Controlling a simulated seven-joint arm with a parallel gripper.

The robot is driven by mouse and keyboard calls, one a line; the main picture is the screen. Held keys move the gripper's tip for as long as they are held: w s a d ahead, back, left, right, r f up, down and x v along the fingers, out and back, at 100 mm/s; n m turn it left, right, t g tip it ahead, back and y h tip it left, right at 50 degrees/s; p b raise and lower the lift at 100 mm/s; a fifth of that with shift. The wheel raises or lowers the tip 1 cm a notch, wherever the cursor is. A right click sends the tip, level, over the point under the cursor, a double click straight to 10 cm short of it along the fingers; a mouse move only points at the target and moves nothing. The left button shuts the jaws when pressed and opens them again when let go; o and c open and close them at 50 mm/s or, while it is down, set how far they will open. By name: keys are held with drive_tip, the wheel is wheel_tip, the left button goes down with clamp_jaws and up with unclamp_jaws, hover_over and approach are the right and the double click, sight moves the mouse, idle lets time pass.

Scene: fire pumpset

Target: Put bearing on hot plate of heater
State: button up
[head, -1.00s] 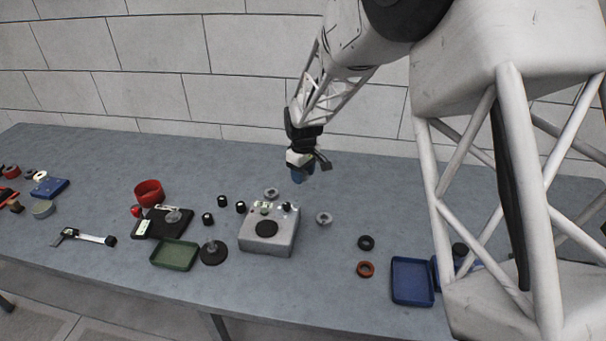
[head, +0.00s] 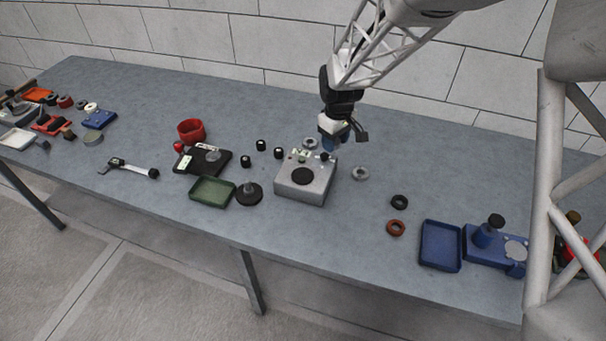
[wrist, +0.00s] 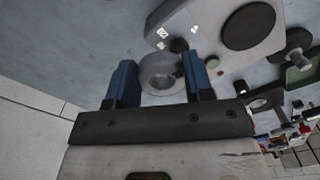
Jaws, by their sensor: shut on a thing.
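The heater (head: 305,189) is a grey box in the middle of the table, with a round dark hot plate (head: 303,176) on top. The hot plate also shows in the wrist view (wrist: 248,26). My gripper (head: 329,140) is behind the heater, right of its middle, with its blue fingers pointing down. In the wrist view the fingers are shut on a grey ring-shaped bearing (wrist: 158,73).
A black ring (head: 399,201), an orange ring (head: 396,228) and a blue tray (head: 441,246) lie to the right. A green tray (head: 212,191), a black stand (head: 249,194) and small black cylinders (head: 261,145) are left of the heater. The hot plate is bare.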

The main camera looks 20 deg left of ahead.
drive_tip(key=s+d, duration=0.1)
drive_tip(key=s, duration=1)
drive_tip(key=s+d, duration=0.2)
drive_tip(key=s, duration=0.9)
drive_tip(key=shift+s+d+r, duration=0.2)
drive_tip(key=shift+s+d, duration=0.1)
drive_tip(key=shift+s, duration=0.1)
hover_over(306, 178)
drive_tip(key=shift+a+f, duration=0.1)
drive_tip(key=shift+f, duration=0.65)
drive_tip(key=shift+f, duration=1.75)
drive_tip(key=shift+f, duration=0.15)
